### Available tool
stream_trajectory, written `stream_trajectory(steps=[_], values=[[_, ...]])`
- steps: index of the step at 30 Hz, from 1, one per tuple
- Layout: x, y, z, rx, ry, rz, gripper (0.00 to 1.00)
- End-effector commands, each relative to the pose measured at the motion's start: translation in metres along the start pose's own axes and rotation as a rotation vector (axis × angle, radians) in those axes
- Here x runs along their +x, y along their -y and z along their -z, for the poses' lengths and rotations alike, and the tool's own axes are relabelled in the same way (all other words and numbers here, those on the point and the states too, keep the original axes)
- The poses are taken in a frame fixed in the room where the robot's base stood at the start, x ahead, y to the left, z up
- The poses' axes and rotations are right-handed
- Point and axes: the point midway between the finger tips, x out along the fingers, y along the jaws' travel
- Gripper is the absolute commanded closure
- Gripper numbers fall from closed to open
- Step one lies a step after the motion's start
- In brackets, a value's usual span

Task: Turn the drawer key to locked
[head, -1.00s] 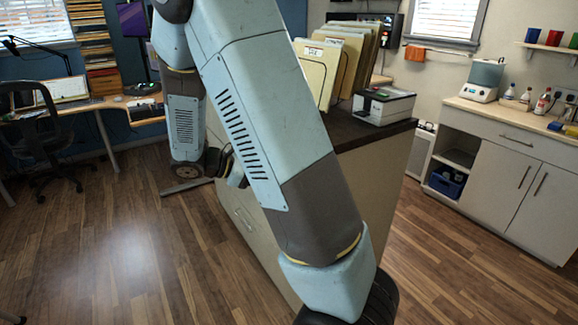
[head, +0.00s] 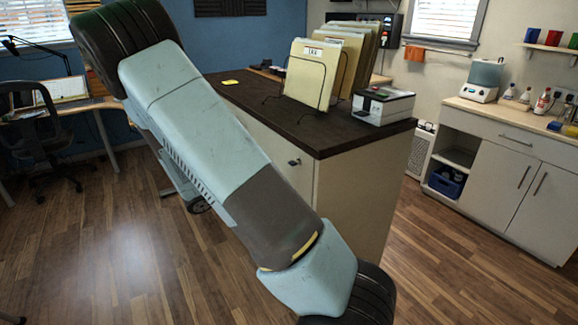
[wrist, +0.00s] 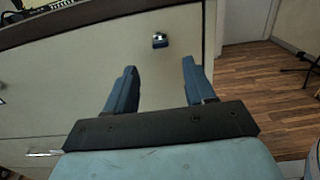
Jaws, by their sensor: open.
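In the head view my gripper is hidden behind my arm.
The dark cabinet top (head: 270,118) holds a rack of folders (head: 310,75) and a white boxy device (head: 383,106). A drawer handle (wrist: 42,153) shows low at left in the wrist view. Open wood floor (wrist: 250,75) lies right of the cabinet. A white counter (head: 505,125) stands farther right.

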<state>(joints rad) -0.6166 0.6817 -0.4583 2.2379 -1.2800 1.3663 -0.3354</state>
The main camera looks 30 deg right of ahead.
Motion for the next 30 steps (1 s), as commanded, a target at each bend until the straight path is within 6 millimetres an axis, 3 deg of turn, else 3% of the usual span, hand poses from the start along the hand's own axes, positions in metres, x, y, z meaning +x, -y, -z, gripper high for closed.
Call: stream_trajectory(steps=[9,15,29,30], values=[[0.056,0.001,0.000,-0.001,0.001,0.002,0.46],[0.079,0.001,0.000,-0.002,0.000,0.001,0.46],[0.088,0.000,0.000,-0.001,-0.001,-0.001,0.46],[0.088,0.000,0.000,-0.001,-0.001,-0.001,0.50]])
